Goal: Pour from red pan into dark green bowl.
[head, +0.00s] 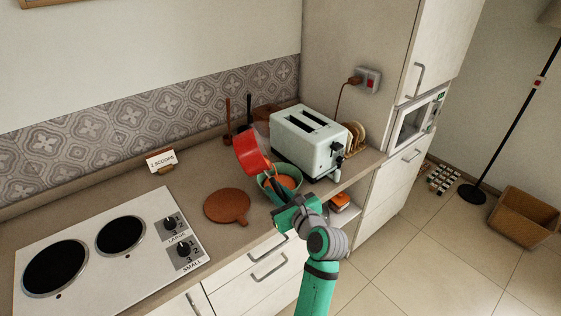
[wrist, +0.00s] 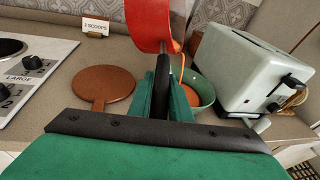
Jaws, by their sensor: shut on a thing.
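The red pan (head: 251,149) is tipped steeply above the dark green bowl (head: 297,194), on its left side. The pan also shows in the wrist view (wrist: 147,22), where its inside is hidden. The bowl stands upright on the counter and shows in the wrist view (wrist: 206,91). Orange contents (head: 286,181) lie in the bowl, and a thin orange streak (wrist: 177,46) shows beside the pan above it. My gripper (wrist: 165,95) is shut on the pan's dark handle and partly covers the bowl in both views.
A pale toaster (head: 312,140) stands close behind and right of the bowl. A round wooden board (head: 226,205) lies to the left, then a two-burner hob (head: 150,248). A card reading "2 SCOOPS" (head: 160,157) stands near the wall. Counter between card and board is clear.

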